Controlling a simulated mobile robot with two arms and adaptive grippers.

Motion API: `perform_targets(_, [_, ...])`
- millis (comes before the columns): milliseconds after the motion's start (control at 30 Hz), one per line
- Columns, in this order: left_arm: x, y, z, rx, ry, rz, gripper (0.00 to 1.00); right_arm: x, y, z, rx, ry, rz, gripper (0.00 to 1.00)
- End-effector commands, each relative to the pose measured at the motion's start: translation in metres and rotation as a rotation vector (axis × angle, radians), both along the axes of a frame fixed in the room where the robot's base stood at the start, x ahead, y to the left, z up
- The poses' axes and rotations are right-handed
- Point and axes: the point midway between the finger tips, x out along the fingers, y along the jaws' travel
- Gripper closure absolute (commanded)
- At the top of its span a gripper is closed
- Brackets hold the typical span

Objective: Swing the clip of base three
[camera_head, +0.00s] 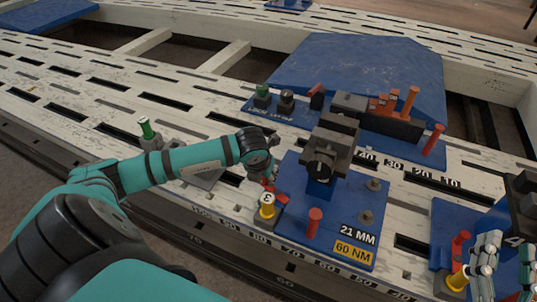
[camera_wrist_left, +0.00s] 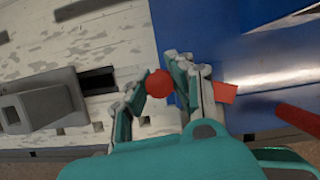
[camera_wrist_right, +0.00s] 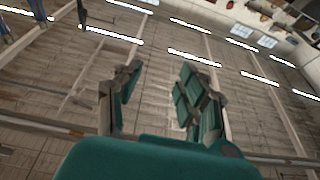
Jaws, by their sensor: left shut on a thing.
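Base three is a blue plate (camera_head: 330,235) with a dark clamp block (camera_head: 332,150) and a yellow knob (camera_head: 267,207) marked 3. My left gripper (camera_head: 266,176) is at the plate's left edge, just above the knob. Its fingers are closed around a red clip (camera_wrist_left: 160,83), whose other end shows right of the fingers in the left wrist view (camera_wrist_left: 226,92). The fingers hide the clip's middle. My right gripper (camera_head: 506,262) is at the lower right of the head view, beside base four. It is open and empty in the right wrist view (camera_wrist_right: 155,100).
A red upright pin (camera_head: 314,222) stands on the plate's front. Base four (camera_head: 445,225) is at the right. Behind, a blue plate with tools and orange pins (camera_head: 410,101) stands close. A green-topped peg (camera_head: 146,130) is left, behind my left arm. The slotted white frame surrounds everything.

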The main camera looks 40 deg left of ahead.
Motion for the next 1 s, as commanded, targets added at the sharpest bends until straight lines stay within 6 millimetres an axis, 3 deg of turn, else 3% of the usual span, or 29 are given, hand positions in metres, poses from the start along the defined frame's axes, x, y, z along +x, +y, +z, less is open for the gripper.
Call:
perform_targets(400, [-0.009,0.0,0.0,-0.002,0.001,0.196,1.0,0.003,-0.001,-0.01,-0.016,0.059,-0.004,0.6])
perform_targets(967, [-0.011,0.0,0.0,-0.001,0.002,0.223,1.0,0.004,-0.001,-0.011,-0.019,0.067,-0.006,0.6])
perform_targets(1000, [-0.011,0.0,0.0,-0.001,0.003,0.223,0.77,0.004,-0.001,-0.011,-0.019,0.067,-0.006,0.6])
